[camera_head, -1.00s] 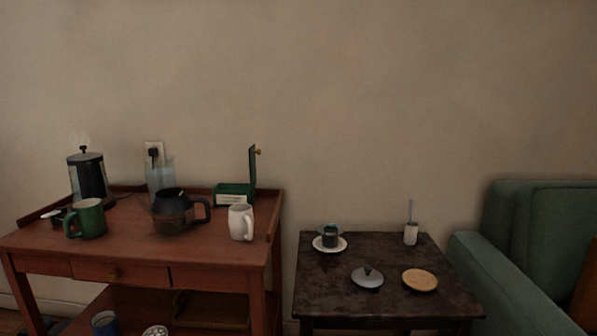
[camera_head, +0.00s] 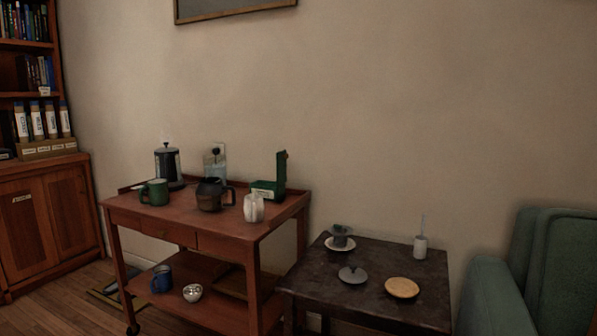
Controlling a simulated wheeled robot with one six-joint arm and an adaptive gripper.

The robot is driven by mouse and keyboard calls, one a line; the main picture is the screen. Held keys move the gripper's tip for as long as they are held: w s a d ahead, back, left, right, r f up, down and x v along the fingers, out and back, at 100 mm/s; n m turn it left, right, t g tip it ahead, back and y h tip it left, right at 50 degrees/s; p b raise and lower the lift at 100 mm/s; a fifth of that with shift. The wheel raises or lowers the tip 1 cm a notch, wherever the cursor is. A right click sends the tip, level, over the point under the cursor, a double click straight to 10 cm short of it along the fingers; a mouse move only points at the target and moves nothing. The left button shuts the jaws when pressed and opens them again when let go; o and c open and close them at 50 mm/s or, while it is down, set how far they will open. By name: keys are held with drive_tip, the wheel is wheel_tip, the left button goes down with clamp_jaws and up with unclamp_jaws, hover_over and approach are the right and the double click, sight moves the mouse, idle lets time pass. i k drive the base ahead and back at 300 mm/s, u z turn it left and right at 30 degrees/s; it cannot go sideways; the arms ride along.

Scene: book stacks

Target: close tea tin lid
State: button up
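The tea tin (camera_head: 263,194) is a small green box at the back right of the red-brown wooden cart. Its green lid (camera_head: 281,169) stands upright, open, on the tin's right side. A white mug (camera_head: 253,208) stands in front of the tin and a dark coffee pot (camera_head: 211,195) stands to its left. My gripper is not in view.
The cart (camera_head: 235,228) also bears a green mug (camera_head: 155,192) and a French press (camera_head: 168,165). A dark side table (camera_head: 375,296) with several small items stands to its right, beside a green armchair (camera_head: 500,290). Bare floor (camera_head: 85,315) shows at the lower left.

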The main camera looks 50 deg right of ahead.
sight(281, 157)
drive_tip(key=z, duration=1.55)
drive_tip(key=i, duration=1)
drive_tip(key=k, duration=1.3)
drive_tip(key=u, duration=0.65)
drive_tip(key=i, duration=1.25)
drive_tip(key=z, duration=0.5)
